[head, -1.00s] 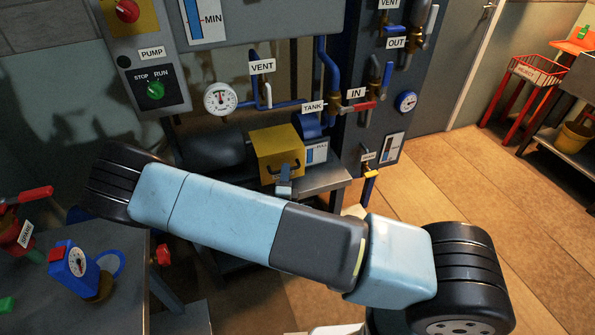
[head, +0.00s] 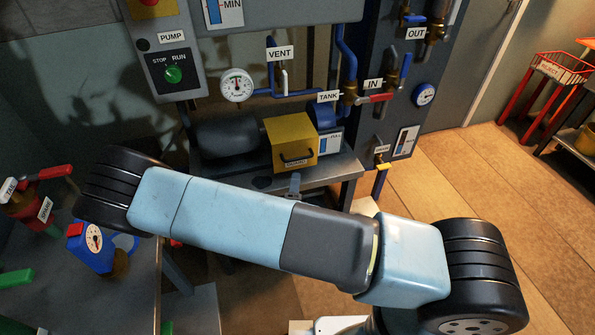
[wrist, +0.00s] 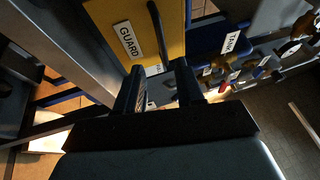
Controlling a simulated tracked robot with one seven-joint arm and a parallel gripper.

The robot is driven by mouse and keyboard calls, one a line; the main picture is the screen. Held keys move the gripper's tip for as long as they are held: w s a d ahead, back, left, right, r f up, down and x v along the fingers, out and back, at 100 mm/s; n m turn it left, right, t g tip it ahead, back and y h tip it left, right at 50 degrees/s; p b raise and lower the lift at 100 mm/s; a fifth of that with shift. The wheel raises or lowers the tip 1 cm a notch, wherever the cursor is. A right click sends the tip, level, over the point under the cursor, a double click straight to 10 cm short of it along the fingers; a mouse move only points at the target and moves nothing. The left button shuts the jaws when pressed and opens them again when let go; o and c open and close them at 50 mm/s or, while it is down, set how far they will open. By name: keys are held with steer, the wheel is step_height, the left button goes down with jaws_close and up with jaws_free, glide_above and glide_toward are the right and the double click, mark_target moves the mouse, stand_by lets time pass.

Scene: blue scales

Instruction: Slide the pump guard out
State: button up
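The pump guard (head: 288,136) is a yellow box with a dark bar handle (head: 297,160) and a GUARD label on its front. It sits on the grey bench beside the dark pump body (head: 226,139). In the wrist view the guard (wrist: 165,22) is at the top, with its handle (wrist: 158,32) just beyond my fingertips. My gripper (wrist: 155,82) is open, with nothing between its fingers. In the head view my gripper (head: 295,182) shows only in part, just below and in front of the handle; my arm hides the rest.
Behind the guard stand blue pipes, a pressure gauge (head: 237,85) and the IN valve (head: 375,98) with a red lever. The pump switch (head: 173,74) is at the upper left. Open floor lies at the right.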

steer(key=shift+s+a+f, duration=0.1)
steer(key=shift+s+f, duration=0.05)
steer(key=shift+s, duration=0.7)
steer(key=shift+s+a+f, duration=0.1)
steer(key=shift+s+f, duration=0.05)
steer(key=shift+s, duration=0.75)
steer(key=shift+s+a+f, duration=0.1)
steer(key=shift+s+f, duration=0.05)
steer(key=shift+s, duration=0.7)
steer(key=d+r+m+g+h, duration=0.5)
steer(key=d+r+m+g, duration=0.5)
steer(key=m, duration=0.5)
steer(key=d+r+m+g+h, duration=0.5)
steer(key=d+r+m+g, duration=0.35)
steer(key=r+m, duration=0.6)
steer(key=s+d+r+m+t+y, duration=0.2)
steer(key=s+r+m+y, duration=0.4)
steer(key=r+m, duration=0.4)
steer(key=s+d+r+m+t+y, duration=0.2)
steer(key=s+d+r+m+y, duration=0.2)
steer(key=r+m, duration=0.7)
steer(key=shift+s+m+y, duration=0.75)
steer(key=shift+s+y, duration=0.4)
steer(key=shift+y, duration=0.05)
steer(key=shift+d+t, duration=0.1)
steer(key=shift+t, duration=0.15)
